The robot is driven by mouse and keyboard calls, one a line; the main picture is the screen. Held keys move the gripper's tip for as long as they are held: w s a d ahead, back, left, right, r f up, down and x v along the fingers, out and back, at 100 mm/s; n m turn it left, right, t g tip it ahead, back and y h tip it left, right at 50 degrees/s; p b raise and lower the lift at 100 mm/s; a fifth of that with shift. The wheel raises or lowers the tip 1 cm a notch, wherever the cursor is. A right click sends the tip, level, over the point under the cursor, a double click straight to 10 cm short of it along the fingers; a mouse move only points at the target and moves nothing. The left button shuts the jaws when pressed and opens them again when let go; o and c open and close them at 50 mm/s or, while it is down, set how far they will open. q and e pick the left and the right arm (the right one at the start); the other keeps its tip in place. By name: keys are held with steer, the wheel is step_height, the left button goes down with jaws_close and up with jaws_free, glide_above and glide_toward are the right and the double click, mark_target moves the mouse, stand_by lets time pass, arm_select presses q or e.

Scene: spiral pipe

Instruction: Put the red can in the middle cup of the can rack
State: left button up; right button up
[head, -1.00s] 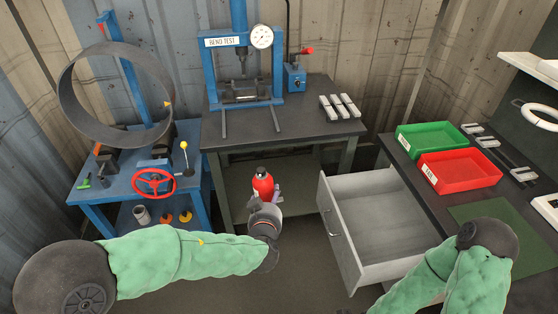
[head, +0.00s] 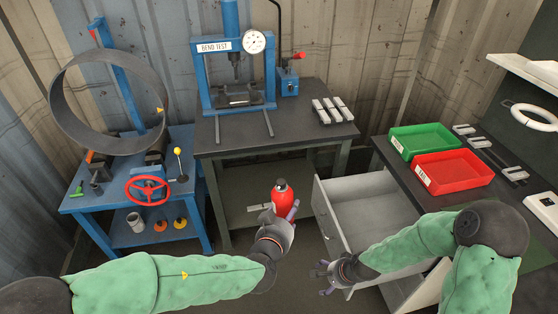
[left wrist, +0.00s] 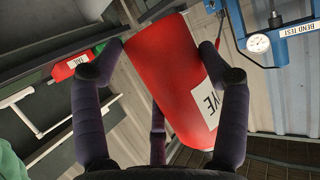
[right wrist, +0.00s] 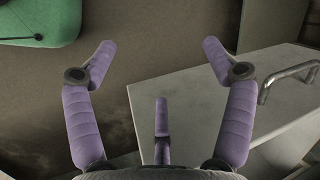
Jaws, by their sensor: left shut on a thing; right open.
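My left gripper (head: 283,217) is shut on the red can (head: 284,199). The can has a dark top and is held roughly upright in the head view, in front of the press bench. In the left wrist view the red can (left wrist: 172,80) lies between the fingers, with part of a white label showing. My right gripper (head: 325,277) is open and empty, beside the front of the open drawer (head: 365,210). In the right wrist view its fingers (right wrist: 160,60) are apart above the pale drawer front. I cannot make out the can rack in any view.
The press bench (head: 285,122) stands behind the can. A blue table (head: 190,185) with a red handwheel (head: 148,189) stands at left. A green tray (head: 422,138) and a red tray (head: 453,172) sit on the right bench. The open drawer juts into the space between the arms.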

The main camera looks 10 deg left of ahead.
arm_select(q)
steer(key=shift+r, duration=0.1)
arm_select(e)
steer(key=w+a+r+m+t+y, duration=0.1)
steer(key=w+a+r, duration=0.35)
steer(key=r, duration=0.65)
steer(key=w+a+r+t+y, duration=0.1)
steer(key=w+a+r, duration=0.4)
steer(key=r, duration=0.6)
steer(key=w+a+r+m+t+y, duration=0.1)
steer(key=w+a+r, duration=0.2)
steer(key=w+r, duration=0.55)
step_height(320, 180, up, 15)
steer(key=n+g+h, duration=0.5)
steer(key=n+h, duration=0.2)
steer(key=n, duration=1.7)
glide_above(280, 192)
steer(key=w, duration=0.2)
steer(key=shift+s+a+r, duration=0.1)
steer(key=shift+s+a, duration=0.05)
steer(key=shift+a, duration=0.2)
steer(key=shift+s, duration=0.1)
steer(key=shift+d+f, duration=0.1)
steer(key=shift+f, duration=0.2)
step_height(280, 192, down, 11)
steer(key=shift+f, duration=0.2)
